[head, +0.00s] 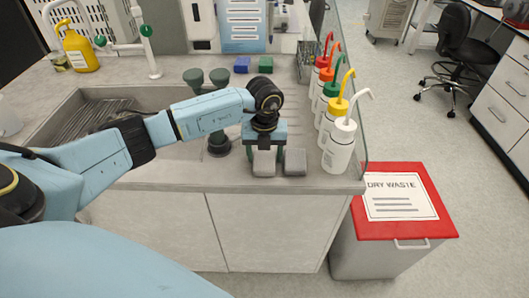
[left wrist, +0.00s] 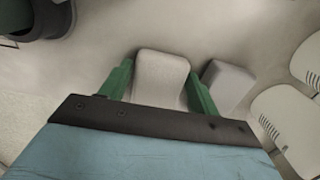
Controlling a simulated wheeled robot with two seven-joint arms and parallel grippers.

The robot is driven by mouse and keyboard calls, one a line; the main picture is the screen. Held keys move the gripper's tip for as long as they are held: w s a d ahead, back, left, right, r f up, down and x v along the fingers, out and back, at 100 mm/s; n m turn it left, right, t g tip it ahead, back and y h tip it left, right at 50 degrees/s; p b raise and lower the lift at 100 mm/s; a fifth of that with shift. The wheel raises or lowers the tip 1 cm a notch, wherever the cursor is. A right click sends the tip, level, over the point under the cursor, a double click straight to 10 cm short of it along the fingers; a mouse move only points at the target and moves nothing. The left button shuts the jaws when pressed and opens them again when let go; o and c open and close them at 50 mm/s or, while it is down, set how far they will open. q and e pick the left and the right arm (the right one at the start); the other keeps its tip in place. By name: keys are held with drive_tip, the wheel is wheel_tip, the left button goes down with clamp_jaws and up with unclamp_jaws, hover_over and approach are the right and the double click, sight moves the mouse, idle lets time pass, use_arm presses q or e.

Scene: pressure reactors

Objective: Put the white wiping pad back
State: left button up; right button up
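Two pale, rounded pads lie side by side at the counter's front edge. The left pad (head: 264,163) is directly below my left gripper (head: 265,150); the right pad (head: 294,162) is just beside it. In the left wrist view the green fingers of my left gripper (left wrist: 160,75) stand on both sides of the pad (left wrist: 161,72), very close to its sides. I cannot tell whether they press on it or whether it is lifted. The other pad (left wrist: 228,84) is outside the right finger. Both look whitish grey. My right gripper is not in view.
Wash bottles (head: 338,146) with coloured caps stand in a row to the right of the pads. A sink (head: 95,110) and dark-topped items (head: 218,140) are to the left. A red-lidded dry waste bin (head: 405,225) stands on the floor at the right.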

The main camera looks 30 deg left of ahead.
sight(265, 156)
use_arm(q)
drive_tip(key=shift+o, duration=1)
wheel_tip(265, 156, up, 12)
drive_tip(key=shift+s+r+p, duration=0.15)
drive_tip(key=shift+r+p, duration=0.1)
drive_tip(key=shift+p, duration=0.2)
drive_tip(key=shift+d+f, duration=0.1)
drive_tip(key=shift+d, duration=0.1)
